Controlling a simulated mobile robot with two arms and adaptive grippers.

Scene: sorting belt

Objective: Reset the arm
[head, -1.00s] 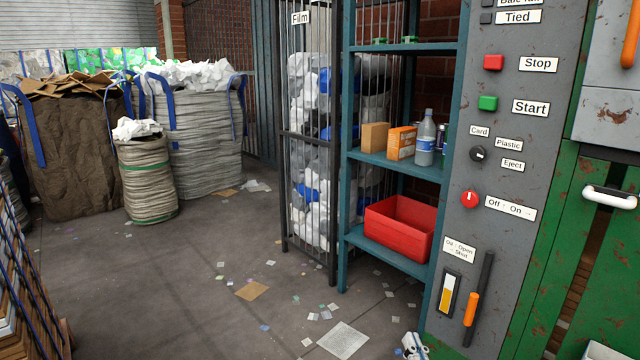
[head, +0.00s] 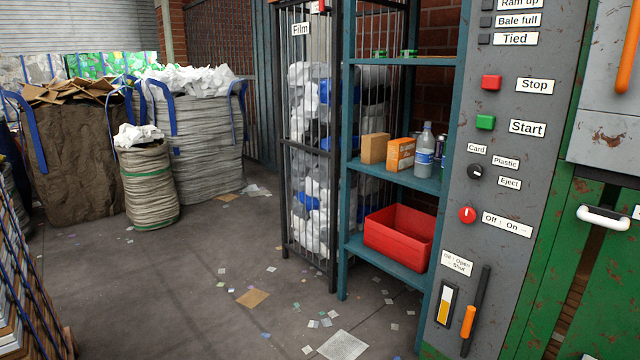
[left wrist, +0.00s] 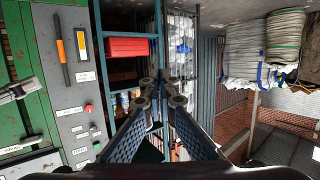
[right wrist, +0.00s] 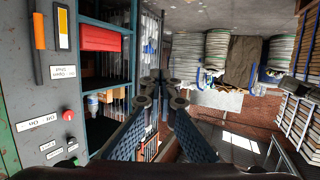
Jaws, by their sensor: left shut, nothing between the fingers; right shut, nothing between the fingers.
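My left gripper (left wrist: 163,88) shows in the left wrist view, its two fingers drawn together at the tips with nothing between them. My right gripper (right wrist: 160,88) shows in the right wrist view, also shut and empty. Neither gripper shows in the head view. Both wrist pictures look upside down. The grey control panel (head: 486,225) in the head view carries a red Stop button (head: 491,83), a green Start button (head: 485,122), a red knob (head: 467,215) and an orange-handled lever (head: 468,322). Neither gripper appears to touch anything.
A teal shelf (head: 350,165) holds a red bin (head: 398,238), boxes and a bottle (head: 424,150). A barred Film cage (head: 283,190) stands beside it. Full sacks (head: 205,135) stand at the back left. The floor (head: 150,290) between is open, with scattered scraps.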

